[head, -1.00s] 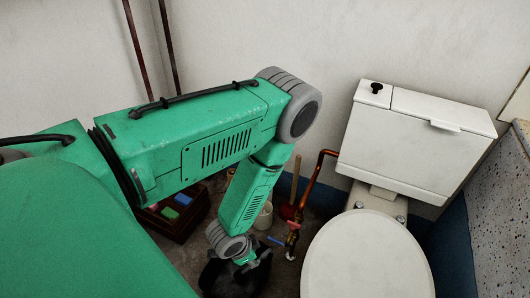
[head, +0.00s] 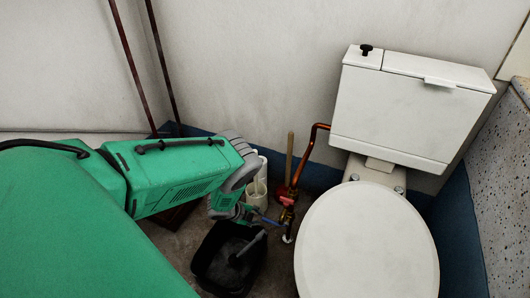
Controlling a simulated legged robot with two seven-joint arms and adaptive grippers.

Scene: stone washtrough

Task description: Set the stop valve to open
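The stop valve (head: 287,214) is a small brass fitting low on the copper pipe, left of the toilet. A blue lever (head: 270,221) shows at its left side, pointing left and slightly up. A red part sits just above it. My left gripper (head: 251,213) is small and partly hidden by my own green arm. It is close to the left end of the blue lever; I cannot tell whether it touches it or how its fingers stand. My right gripper is not in view.
The white toilet (head: 367,240) and cistern (head: 412,112) stand right of the valve. A wooden-handled plunger (head: 289,158) stands behind it. White cylinders (head: 257,188) stand by the wall. A black bucket (head: 208,265) with a grey item inside is below my gripper.

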